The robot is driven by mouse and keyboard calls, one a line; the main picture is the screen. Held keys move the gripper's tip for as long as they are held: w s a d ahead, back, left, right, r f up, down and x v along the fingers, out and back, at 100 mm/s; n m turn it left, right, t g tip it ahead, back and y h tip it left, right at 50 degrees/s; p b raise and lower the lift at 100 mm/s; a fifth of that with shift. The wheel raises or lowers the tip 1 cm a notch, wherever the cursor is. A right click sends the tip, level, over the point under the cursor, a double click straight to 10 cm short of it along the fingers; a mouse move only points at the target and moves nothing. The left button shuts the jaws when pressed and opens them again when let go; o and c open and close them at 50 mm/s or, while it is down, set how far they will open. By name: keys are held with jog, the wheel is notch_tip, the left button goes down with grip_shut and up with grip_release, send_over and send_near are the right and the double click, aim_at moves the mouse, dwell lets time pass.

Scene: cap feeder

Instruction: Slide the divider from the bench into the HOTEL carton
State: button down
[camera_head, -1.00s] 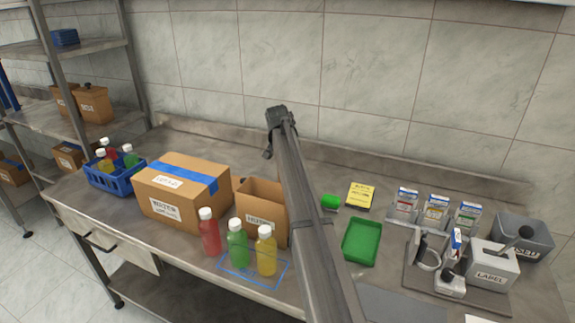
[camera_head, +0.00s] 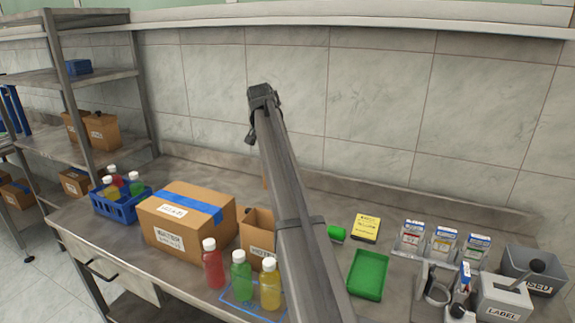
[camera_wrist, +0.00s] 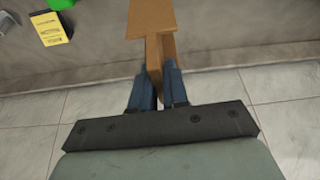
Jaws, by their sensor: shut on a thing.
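A tan cardboard divider (camera_wrist: 152,22) shows in the wrist view. My gripper (camera_wrist: 158,85) is shut on it, with a blue finger on each side of its narrow edge. A wider flat piece crosses its far end. The open brown carton (camera_head: 257,226) stands on the bench in the head view, partly hidden behind my arm. In the head view my gripper and most of the divider are hidden by the arm.
A taped box (camera_head: 187,222) stands left of the carton. Red (camera_head: 212,265), green (camera_head: 241,272) and yellow (camera_head: 270,285) bottles stand close in front. A green tray (camera_head: 368,275) and a yellow pad (camera_head: 366,229) lie to the right. The wall runs behind the bench.

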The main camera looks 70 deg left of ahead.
jog(key=s+d+r, duration=0.7)
jog(key=d, duration=0.3)
jog(key=d+f, duration=0.5)
jog(key=d, duration=0.4)
jog(key=shift+s+m, duration=0.15)
jog(key=shift+m, duration=0.25)
jog(key=shift+f, duration=0.1)
jog(key=shift+f, duration=2.2)
jog(key=shift+f, duration=3.75)
